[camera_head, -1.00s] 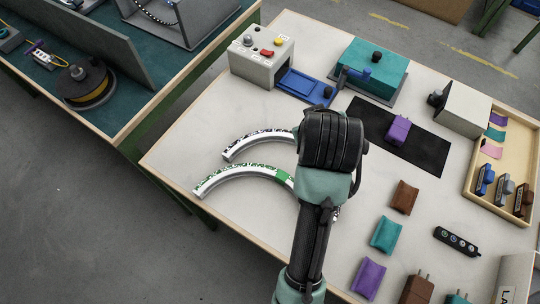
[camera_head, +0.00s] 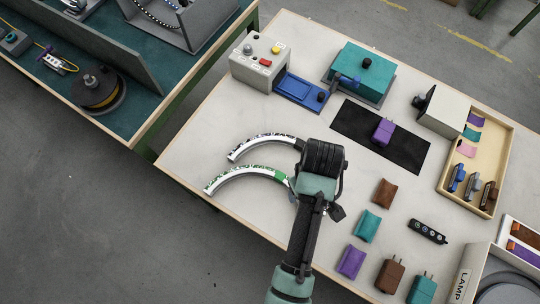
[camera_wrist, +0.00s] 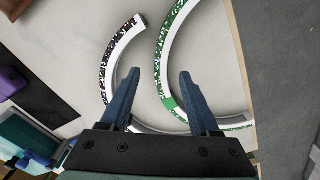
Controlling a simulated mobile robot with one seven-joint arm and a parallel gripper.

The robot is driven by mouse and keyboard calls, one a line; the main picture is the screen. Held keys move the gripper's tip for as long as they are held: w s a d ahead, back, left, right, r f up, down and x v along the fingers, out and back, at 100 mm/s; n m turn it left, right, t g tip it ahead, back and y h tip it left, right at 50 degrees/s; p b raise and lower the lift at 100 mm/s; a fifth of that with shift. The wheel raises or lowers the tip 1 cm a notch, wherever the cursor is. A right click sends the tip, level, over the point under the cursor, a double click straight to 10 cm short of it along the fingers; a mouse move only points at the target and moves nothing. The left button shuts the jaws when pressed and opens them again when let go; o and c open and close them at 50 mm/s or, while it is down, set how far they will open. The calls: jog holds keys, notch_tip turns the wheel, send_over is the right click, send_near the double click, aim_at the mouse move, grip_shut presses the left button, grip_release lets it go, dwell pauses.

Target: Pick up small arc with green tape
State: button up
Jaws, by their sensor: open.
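The arc with green tape lies flat on the light table in the head view (camera_head: 235,173). It is white with green glitter, and its green tape band (camera_head: 281,174) shows just left of my gripper. The wrist view also shows this arc (camera_wrist: 165,55), with the tape (camera_wrist: 169,103) between my fingers in the picture. My gripper (camera_wrist: 160,76) is open and empty, pointing down over the arcs. I cannot tell how high the fingertips are. My wrist hides the arcs' right ends in the head view.
A grey control box (camera_head: 257,62), blue tray (camera_head: 297,88) and teal box (camera_head: 358,72) stand at the back. A purple block (camera_head: 383,131) sits on a black mat (camera_head: 350,126). Brown, teal and purple pieces lie to the right. The table's left edge is near the arcs.

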jog(key=shift+w+a+f, duration=0.1)
jog(key=shift+f, duration=1.4)
jog(key=shift+a+f, duration=0.1)
jog(key=shift+f, duration=1.35)
jog(key=shift+c, duration=0.3)
grip_shut()
